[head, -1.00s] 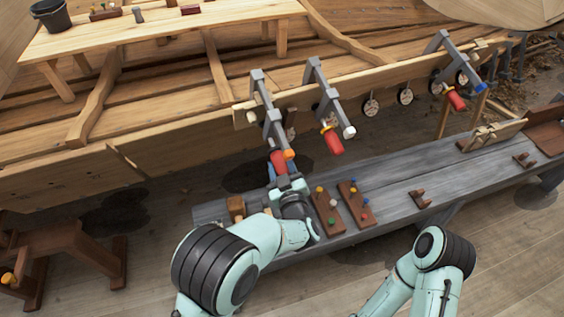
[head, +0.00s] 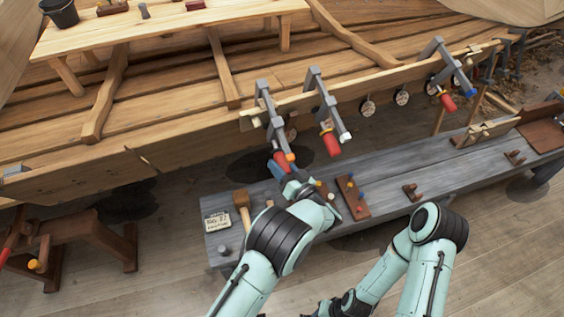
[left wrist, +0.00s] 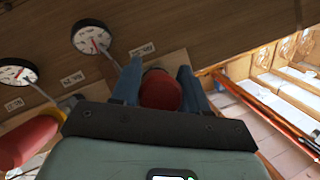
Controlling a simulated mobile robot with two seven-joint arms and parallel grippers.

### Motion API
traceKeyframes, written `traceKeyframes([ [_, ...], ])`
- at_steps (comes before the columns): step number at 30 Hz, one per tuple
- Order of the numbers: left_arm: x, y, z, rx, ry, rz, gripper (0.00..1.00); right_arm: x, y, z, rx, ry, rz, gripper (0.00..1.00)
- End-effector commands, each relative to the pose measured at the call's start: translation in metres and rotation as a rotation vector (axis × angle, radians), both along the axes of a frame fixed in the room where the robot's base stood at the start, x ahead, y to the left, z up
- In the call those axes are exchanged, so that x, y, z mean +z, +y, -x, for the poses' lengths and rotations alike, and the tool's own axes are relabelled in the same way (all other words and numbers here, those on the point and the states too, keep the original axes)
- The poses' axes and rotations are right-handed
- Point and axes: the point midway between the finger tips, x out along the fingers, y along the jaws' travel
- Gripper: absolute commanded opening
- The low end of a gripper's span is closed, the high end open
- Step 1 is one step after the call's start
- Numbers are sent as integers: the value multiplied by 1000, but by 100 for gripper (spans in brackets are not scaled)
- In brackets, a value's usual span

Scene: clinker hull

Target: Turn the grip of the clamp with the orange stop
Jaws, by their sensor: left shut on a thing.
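The clamp with the orange stop (head: 290,157) is the leftmost of three grey clamps along the hull's plank. Its red grip (head: 280,158) hangs at the lower end of its screw. My left gripper (head: 281,168) is at that grip from below. In the left wrist view the red grip (left wrist: 160,90) sits between the two blue fingers, which are shut on it. The orange stop does not show in that view. My right gripper (head: 342,304) is low at the bottom edge, dark and small, and its jaws cannot be made out.
A grey bench (head: 385,175) with peg boards lies below. Dials (left wrist: 91,36) line the hull.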

Motion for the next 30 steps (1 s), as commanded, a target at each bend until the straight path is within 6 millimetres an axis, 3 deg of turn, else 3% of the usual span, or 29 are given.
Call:
traceKeyframes([
  [12, -2, -2, 2, 65, 71, -153, 14, 11, 0, -5, 0, -6, 0, 34],
  [28, -3, -2, 3, 73, 80, -172, 14, 12, 0, -5, 0, -6, 0, 34],
  [29, -3, -2, 3, 73, 80, -172, 47, 12, 0, -5, 0, -6, 0, 34],
  [30, -3, -2, 3, 73, 80, -172, 60, 12, 0, -5, 0, -6, 0, 34],
])
